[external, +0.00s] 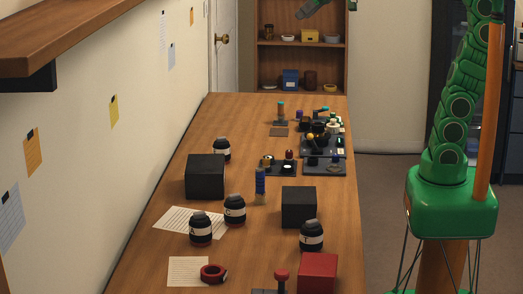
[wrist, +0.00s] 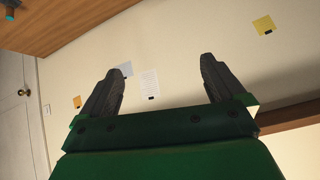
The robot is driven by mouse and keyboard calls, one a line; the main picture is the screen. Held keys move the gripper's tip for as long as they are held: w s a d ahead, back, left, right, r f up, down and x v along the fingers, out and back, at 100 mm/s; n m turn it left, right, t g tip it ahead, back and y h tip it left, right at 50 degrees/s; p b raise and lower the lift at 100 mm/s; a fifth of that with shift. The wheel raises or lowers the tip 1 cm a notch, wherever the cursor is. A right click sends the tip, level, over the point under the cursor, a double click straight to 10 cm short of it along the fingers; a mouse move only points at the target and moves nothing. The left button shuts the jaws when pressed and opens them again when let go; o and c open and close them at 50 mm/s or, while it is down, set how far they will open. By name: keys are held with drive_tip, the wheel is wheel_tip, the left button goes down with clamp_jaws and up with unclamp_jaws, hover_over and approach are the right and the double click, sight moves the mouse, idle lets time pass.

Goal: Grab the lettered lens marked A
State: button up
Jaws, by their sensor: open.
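Several black lenses with white bands and grey tops stand upright on the long wooden table in the external view: one at the far left (external: 222,149), one in the middle (external: 234,210), one left of it (external: 200,229) and one at the right (external: 311,236). Their letters are too small to read, so I cannot tell which is A. My gripper (wrist: 160,63) is open and empty in the wrist view, facing the wall, with no lens in that view. In the external view, what seems to be its tip shows at the top edge, high above the table.
Dark trays (external: 325,170) with small parts crowd the table's far end. A wooden shelf (external: 80,30) juts from the left wall.

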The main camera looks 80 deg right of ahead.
drive_tip(key=w+a+f+n+g+h, duration=0.1)
drive_tip(key=w+a+f+n+h, duration=0.3)
drive_tip(key=w+f, duration=0.45)
drive_tip(key=w+a+f+n+h, duration=0.2)
drive_tip(key=w+f+n, duration=0.5)
drive_tip(key=w, duration=0.3)
drive_tip(key=n+t, duration=0.3)
drive_tip(key=n, duration=1.2)
hover_over(210, 227)
drive_tip(key=d, duration=1.2)
wheel_tip(210, 227, down, 21)
drive_tip(key=s+a+f+n, duration=0.1)
drive_tip(key=a+f+n, duration=0.2)
drive_tip(key=a+f, duration=0.1)
drive_tip(key=s+a+f+n+t+y, duration=0.1)
drive_tip(key=a+f+n, duration=0.2)
drive_tip(key=a+f, duration=0.1)
drive_tip(key=s+a+f+n+t+y, duration=0.1)
drive_tip(key=s+a+f+n, duration=0.1)
drive_tip(key=f, duration=0.4)
drive_tip(key=shift+a+n, duration=0.6)
drive_tip(key=shift+a, duration=0.8)
drive_tip(key=shift+x, duration=1.35)
drive_tip(key=x, duration=0.3)
drive_tip(key=shift+w, duration=0.4)
drive_tip(key=shift+w+d+f, duration=0.15)
drive_tip(key=shift+w+f, duration=0.1)
drive_tip(key=shift+w, duration=0.3)
